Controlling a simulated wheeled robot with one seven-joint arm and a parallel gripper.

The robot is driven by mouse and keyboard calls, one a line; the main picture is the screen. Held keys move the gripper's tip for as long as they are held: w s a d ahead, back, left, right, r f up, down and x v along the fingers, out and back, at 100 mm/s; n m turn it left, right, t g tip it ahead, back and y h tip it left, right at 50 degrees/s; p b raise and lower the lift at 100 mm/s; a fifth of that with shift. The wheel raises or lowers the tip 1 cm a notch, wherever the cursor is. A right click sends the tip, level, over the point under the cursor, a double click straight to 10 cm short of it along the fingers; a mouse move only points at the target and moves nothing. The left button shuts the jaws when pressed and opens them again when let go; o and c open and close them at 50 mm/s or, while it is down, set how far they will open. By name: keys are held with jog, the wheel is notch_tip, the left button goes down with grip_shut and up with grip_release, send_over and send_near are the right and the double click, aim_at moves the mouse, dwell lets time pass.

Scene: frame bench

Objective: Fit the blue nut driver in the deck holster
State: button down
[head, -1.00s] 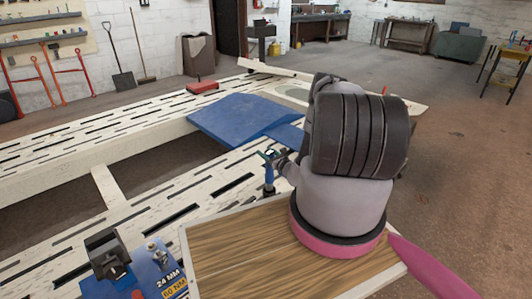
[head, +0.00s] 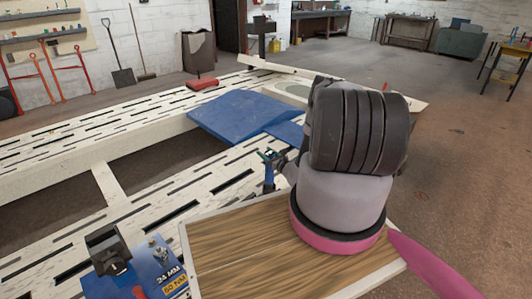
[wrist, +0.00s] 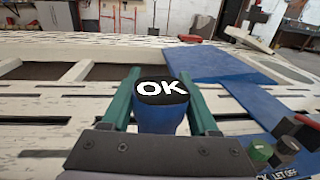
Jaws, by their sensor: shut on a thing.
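The blue nut driver (head: 269,180) is held upright by my gripper (head: 272,160), over the slotted pale frame bench. In the wrist view, its blue handle (wrist: 160,121) with a black cap marked OK sits between the two green fingers, which are closed on it. The lower end of the driver is hard to make out, and I cannot tell whether it touches the bench. A black block with an opening (head: 108,250) stands at the lower left of the head view and may be the deck holster. It is well apart from the driver.
A blue box with printed labels (head: 150,275) and small fittings stands beside the black block. A framed wooden board (head: 235,245) lies under my arm. A blue ramp-like panel (head: 240,116) lies beyond the driver. The bench has open gaps (head: 150,165) between its rails.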

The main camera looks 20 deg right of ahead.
aim_at(270, 172)
notch_tip(270, 172, down, 6)
jog(key=shift+f, duration=0.15)
dwell(2.4)
jog(key=shift+c, duration=0.3)
grip_release()
jog(key=shift+s, duration=0.1)
jog(key=v, duration=1)
jog(key=shift+s, duration=0.25)
jog(key=shift+d, duration=0.1)
